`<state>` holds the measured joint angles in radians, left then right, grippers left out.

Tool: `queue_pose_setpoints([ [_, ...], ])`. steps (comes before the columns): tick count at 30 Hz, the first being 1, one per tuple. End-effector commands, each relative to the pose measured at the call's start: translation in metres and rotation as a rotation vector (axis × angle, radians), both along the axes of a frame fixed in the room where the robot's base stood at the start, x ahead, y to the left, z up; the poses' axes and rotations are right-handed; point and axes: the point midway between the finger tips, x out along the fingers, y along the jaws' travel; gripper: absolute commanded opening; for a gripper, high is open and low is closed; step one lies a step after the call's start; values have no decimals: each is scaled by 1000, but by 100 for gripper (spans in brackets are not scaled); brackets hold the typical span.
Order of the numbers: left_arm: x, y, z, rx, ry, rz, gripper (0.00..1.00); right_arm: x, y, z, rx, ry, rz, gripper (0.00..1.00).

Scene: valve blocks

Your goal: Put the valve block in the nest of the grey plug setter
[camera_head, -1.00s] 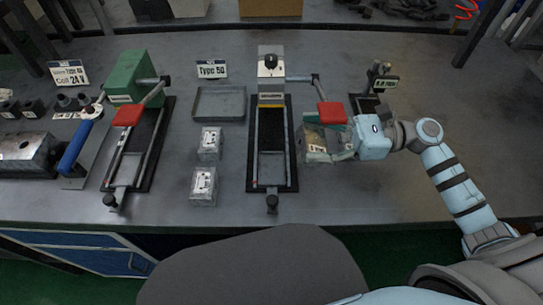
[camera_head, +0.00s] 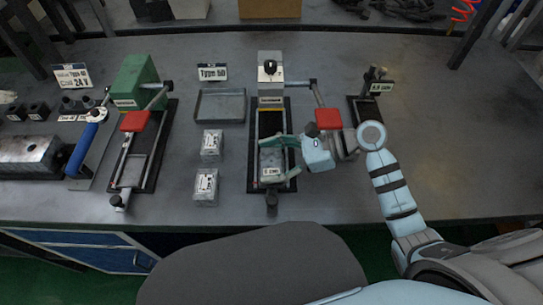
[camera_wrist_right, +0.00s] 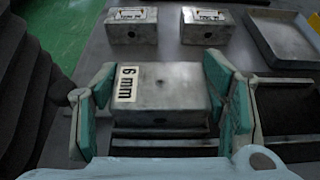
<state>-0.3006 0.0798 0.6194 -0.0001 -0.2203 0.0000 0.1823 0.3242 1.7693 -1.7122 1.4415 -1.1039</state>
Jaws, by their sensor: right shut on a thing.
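The grey plug setter (camera_head: 270,72) stands mid-table, with a black base and red-padded lever (camera_head: 328,119). My right gripper (camera_head: 283,160) is over the near half of its base. It is shut on a grey valve block (camera_wrist_right: 160,90), with one teal finger along each side. The block's label reads "6 mm" in the right wrist view. In the head view the block (camera_head: 271,160) is partly hidden by the fingers. It lies over the setter's nest area; I cannot tell whether it touches the base. My left gripper is out of view.
Two more blocks (camera_head: 211,143) (camera_head: 206,185) stand left of the setter. A grey tray (camera_head: 220,105) lies behind them. A green setter (camera_head: 135,80) with a red pad is further left. A small stand (camera_head: 370,98) is at right; the table right of it is clear.

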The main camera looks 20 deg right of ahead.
Motion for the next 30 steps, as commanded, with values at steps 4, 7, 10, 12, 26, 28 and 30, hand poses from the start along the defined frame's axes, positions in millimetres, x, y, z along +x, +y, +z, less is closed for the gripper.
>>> queue_pose_setpoints([
  [4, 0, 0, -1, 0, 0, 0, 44, 0, 0, 0, 1, -3, 0, 17],
  [7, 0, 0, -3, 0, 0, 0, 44, 0, 0, -2, 1, -1, 0, 69],
  [10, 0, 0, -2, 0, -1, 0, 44, 0, 0, -2, 1, -1, 0, 85],
  [12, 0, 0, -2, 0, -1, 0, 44, 0, 0, -1, 1, -1, 0, 86],
  [26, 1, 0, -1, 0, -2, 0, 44, -4, -17, 6, -5, -2, 0, 86],
  [28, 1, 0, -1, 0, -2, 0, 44, -7, -31, 11, -6, -1, -1, 86],
  [30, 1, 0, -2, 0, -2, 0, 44, -11, -45, 17, -8, -2, -1, 86],
])
